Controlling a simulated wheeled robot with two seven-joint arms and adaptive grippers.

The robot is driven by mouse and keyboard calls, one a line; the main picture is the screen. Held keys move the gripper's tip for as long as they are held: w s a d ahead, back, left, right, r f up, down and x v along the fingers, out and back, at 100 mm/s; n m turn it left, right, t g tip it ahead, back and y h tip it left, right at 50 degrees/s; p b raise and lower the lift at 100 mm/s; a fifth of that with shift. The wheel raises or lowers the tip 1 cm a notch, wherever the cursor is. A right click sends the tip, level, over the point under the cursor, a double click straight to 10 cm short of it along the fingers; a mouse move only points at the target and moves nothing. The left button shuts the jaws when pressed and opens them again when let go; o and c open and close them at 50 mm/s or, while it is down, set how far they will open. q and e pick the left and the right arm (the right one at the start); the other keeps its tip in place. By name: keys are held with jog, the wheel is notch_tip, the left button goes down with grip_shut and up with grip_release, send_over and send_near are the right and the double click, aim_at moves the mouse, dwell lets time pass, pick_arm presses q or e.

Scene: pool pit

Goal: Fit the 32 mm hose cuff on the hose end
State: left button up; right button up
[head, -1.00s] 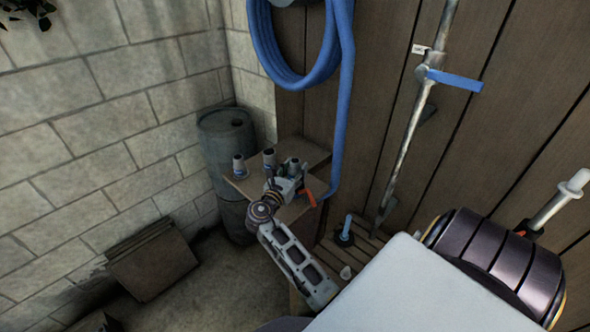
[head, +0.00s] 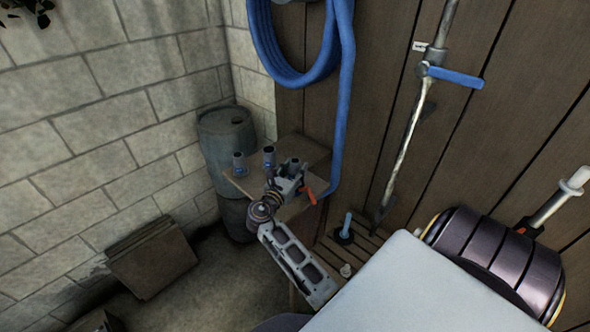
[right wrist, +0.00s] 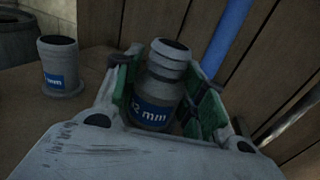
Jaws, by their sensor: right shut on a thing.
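My right gripper (head: 289,178) is at the small wooden shelf. It is shut on a grey stepped cuff (right wrist: 158,92), which stands upright between the green-padded fingers in the right wrist view. Its blue label reads "2 mm", with the front part hidden by a finger. The same cuff shows in the head view (head: 292,164). My left gripper is not in view.
The wooden shelf (head: 240,185) sits in the corner, with a blue-grey barrel (head: 226,140) behind its left side. An orange-red piece (head: 309,194) is close to the gripper's right. A pipe with a blue lever (head: 456,77) runs down the plank wall.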

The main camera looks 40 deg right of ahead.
jog(key=shift+f, duration=0.65)
dwell(0.8)
jog(key=o, duration=1.1)
jog(key=shift+o, duration=0.5)
jog(key=o, duration=0.4)
jog(key=shift+a, duration=0.15)
jog(key=shift+p+v, duration=0.4)
jog(key=shift+v, duration=5)
